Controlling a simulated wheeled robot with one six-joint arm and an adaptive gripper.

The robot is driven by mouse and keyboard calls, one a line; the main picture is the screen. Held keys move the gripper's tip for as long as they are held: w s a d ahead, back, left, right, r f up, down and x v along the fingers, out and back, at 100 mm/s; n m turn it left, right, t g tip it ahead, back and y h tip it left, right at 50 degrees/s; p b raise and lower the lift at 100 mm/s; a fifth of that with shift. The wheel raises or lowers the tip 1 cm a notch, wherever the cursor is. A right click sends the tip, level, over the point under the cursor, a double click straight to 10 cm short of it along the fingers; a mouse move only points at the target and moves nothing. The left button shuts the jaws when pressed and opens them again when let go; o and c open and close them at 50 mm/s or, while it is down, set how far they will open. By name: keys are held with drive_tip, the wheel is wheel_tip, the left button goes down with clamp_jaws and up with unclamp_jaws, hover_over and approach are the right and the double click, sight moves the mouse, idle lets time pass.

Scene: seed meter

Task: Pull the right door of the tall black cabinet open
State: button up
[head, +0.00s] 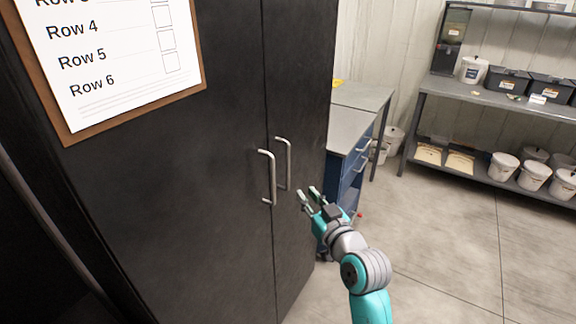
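The tall black cabinet (180,190) fills the left half of the head view. Its right door (296,90) is narrow in this view and looks shut, flush with the left door (215,120). The right door's handle (289,163) is a silver upright bar beside the seam. The left door's similar handle (272,178) is just left of it. My gripper (308,193) is open and empty, to the right of and slightly below the right handle. Its fingers point up and left toward the door, apart from the handle in the picture.
A clipboard (110,60) with a row list hangs on the left door. A blue drawer unit with a grey top (352,128) stands just right of the cabinet. Metal shelving (500,101) with bins and white buckets lines the back right. The floor (450,260) at right is clear.

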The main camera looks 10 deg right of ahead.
sight(289, 166)
drive_tip(key=x, duration=0.4)
drive_tip(key=r+x, duration=0.1)
drive_tip(key=x, duration=0.3)
drive_tip(key=r+x, duration=0.1)
drive_tip(key=x, duration=0.3)
drive_tip(key=shift+a+r, duration=0.1)
drive_tip(key=shift+r, duration=0.05)
clamp_jaws()
